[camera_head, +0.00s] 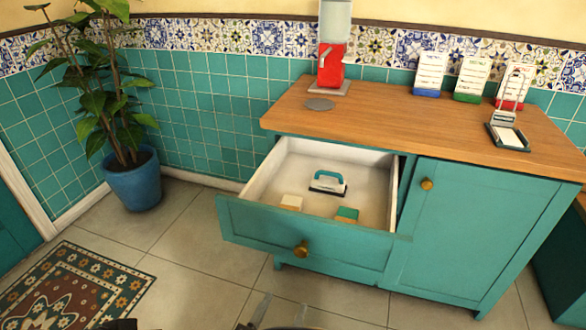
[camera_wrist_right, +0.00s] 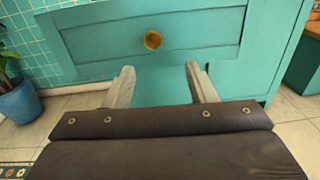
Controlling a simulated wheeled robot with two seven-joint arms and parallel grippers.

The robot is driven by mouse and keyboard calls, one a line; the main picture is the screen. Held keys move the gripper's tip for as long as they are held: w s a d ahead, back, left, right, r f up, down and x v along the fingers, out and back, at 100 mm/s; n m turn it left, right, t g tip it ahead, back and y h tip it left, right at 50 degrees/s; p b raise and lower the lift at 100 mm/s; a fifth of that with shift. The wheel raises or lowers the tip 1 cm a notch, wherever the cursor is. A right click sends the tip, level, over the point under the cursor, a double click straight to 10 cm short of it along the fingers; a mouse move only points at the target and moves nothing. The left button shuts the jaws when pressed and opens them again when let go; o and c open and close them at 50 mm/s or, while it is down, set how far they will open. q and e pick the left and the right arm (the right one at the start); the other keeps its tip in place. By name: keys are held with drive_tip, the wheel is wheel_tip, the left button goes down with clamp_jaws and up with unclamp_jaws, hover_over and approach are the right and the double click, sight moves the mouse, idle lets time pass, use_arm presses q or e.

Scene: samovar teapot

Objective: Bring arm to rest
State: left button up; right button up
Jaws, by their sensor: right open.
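My right gripper (camera_wrist_right: 158,85) is open and empty in the right wrist view, its two pale fingers apart below the brass drawer knob (camera_wrist_right: 153,40). In the head view only the tips of my right gripper (camera_head: 278,312) show at the bottom edge, in front of the cabinet and apart from it. The teal drawer (camera_head: 255,232) is pulled open. My left gripper cannot be made out; a dark part shows at the bottom left edge of the head view.
The drawer holds a teal-handled tool (camera_head: 328,183) and two small blocks. The wooden cabinet top (camera_head: 410,125) carries a red dispenser (camera_head: 331,66), card stands and a small scale-like stand. A potted plant (camera_head: 133,185) stands left. Floor tiles left of the drawer are clear.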

drive_tip(key=w+d+m+g+h, duration=0.1)
drive_tip(key=d+m+g+h, duration=0.2)
drive_tip(key=d+m+g, duration=0.7)
drive_tip(key=s+d+f+m+g+y, duration=0.2)
drive_tip(key=s+d+m+g+y, duration=0.4)
drive_tip(key=s+d+m+y, duration=0.5)
use_arm(q)
wheel_tip(320, 180, up, 27)
drive_tip(key=p, duration=2.7)
drive_tip(key=shift+w+d+r, duration=0.15)
drive_tip(key=shift+w+r, duration=0.05)
drive_tip(key=shift+w, duration=0.05)
use_arm(e)
wheel_tip(320, 180, up, 33)
drive_tip(key=w+d+m+t+y, duration=0.1)
drive_tip(key=m+t, duration=0.3)
drive_tip(key=m, duration=0.8)
drive_tip(key=shift+w+d+t+y, duration=0.4)
drive_tip(key=shift+w+d, duration=0.05)
drive_tip(key=shift+w, duration=0.05)
